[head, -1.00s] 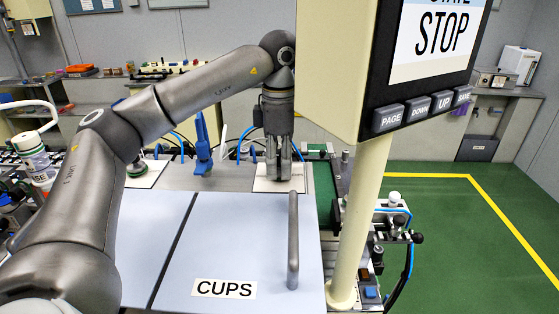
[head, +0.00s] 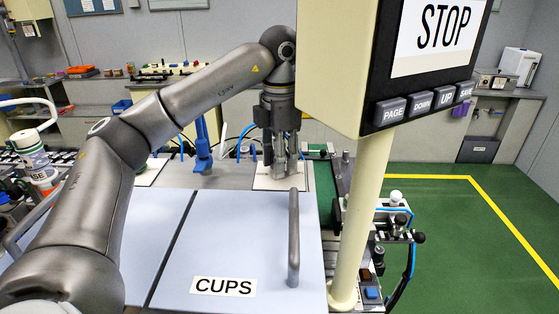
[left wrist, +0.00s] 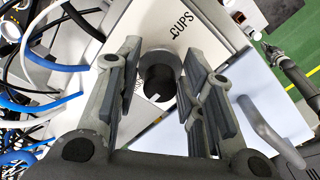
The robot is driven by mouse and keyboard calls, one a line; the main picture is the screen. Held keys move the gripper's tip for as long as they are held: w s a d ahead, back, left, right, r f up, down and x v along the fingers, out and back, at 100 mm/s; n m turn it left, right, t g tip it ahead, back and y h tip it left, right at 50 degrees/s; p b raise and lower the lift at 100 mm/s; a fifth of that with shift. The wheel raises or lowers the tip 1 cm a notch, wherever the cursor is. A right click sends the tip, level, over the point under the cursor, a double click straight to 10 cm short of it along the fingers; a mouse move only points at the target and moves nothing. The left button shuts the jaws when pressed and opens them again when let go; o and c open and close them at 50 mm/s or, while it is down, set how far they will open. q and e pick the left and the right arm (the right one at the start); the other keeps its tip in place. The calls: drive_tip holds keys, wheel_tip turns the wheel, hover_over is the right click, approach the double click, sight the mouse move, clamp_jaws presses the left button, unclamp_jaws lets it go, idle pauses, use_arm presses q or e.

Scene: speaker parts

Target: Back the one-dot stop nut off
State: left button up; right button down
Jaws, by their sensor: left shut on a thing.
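My left gripper (head: 279,172) points down over a pale plate (head: 265,184) behind the panel marked CUPS (head: 250,235). In the left wrist view its two fingers (left wrist: 158,88) stand on either side of a round grey part with a dark middle, which I take to be the stop nut (left wrist: 160,72). The gripper is shut on it. A small white mark shows at the part's lower edge, but I cannot tell how many dots it carries. My right gripper is not in view.
A grey bar handle (head: 293,240) rises from the CUPS panel, close in front of the gripper. A monitor reading STOP (head: 440,30) on a cream post (head: 359,215) stands to the right. A blue upright part (head: 202,150) stands left of the gripper.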

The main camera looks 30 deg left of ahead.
use_arm(q)
drive_tip(key=n, duration=0.2)
drive_tip(key=shift+n, duration=0.4)
drive_tip(key=n, duration=0.3)
drive_tip(key=shift+n+p, duration=0.3)
drive_tip(key=shift+p, duration=0.05)
drive_tip(key=n, duration=0.3)
drive_tip(key=shift+n+p, duration=0.4)
drive_tip(key=shift+n, duration=1.3)
drive_tip(key=shift+f, duration=0.1)
drive_tip(key=o, duration=1)
drive_tip(key=shift+o, duration=0.2)
drive_tip(key=shift+w, duration=0.1)
